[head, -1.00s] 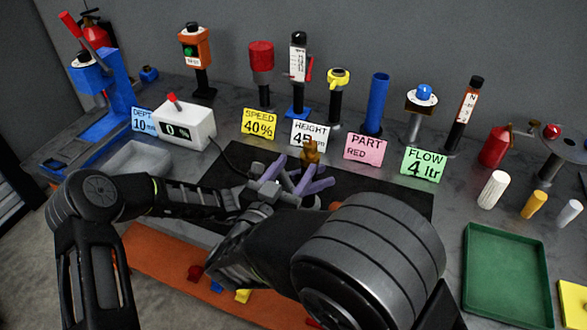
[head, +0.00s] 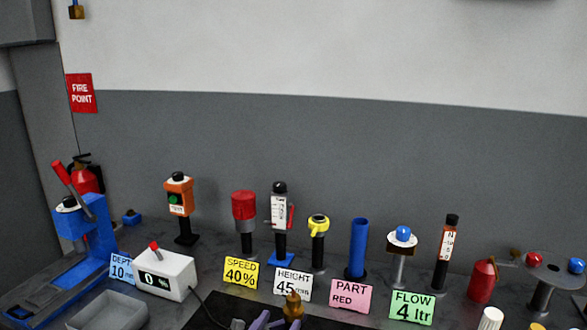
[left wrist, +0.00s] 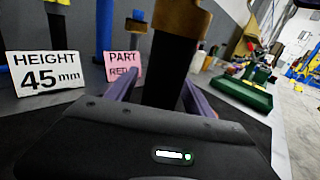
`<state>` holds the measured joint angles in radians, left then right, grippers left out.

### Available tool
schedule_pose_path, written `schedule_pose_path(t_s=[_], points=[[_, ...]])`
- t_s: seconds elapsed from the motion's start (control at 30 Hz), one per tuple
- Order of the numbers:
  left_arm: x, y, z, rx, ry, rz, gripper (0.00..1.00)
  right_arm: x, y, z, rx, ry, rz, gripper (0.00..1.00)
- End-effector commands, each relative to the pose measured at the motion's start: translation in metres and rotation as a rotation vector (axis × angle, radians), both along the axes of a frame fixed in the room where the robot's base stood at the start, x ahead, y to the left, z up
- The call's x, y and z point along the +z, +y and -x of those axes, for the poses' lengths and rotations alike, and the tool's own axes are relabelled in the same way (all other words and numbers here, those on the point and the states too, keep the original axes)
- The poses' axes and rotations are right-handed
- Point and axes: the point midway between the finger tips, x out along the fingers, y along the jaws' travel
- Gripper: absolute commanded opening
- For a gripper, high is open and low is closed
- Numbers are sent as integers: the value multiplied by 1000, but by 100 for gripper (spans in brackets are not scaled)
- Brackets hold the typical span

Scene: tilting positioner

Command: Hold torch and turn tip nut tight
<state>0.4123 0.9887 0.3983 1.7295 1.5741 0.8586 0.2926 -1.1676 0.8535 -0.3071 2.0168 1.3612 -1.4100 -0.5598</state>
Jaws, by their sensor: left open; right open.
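The torch shows in the left wrist view as a thick black upright body (left wrist: 168,72) with a brass-brown tip nut (left wrist: 182,16) at its top, cut by the frame edge. My left gripper (left wrist: 158,84) is open, with a purple finger on each side of the black body; contact cannot be told. In the head view the brass tip nut (head: 293,306) stands at the bottom edge, in front of the height sign. The lower torch is hidden in the head view.
Several posts and devices line the back of the bench, including a red-capped post (head: 244,206) and blue tube (head: 358,246). Signs stand before them, such as the height sign (head: 292,285). A white control box (head: 166,275) with a cable stands left. A green tray (left wrist: 240,95) lies beyond.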

Motion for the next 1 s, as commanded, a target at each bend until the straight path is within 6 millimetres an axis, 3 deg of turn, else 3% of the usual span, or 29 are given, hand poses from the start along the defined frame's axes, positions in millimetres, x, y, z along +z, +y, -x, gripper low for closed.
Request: schedule_pose_path(t_s=[0.17,0.6,0.73,1.0], points=[[0,17,7,3,0,-1,61,0,0,0,0,0,0,51],[1,91,46,1,-1,0,61,0,0,0,0,0,0,51],[1,102,52,0,-2,1,61,0,0,0,0,0,0,51],[1,104,54,-1,-2,1,61,0,0,0,0,0,0,51]])
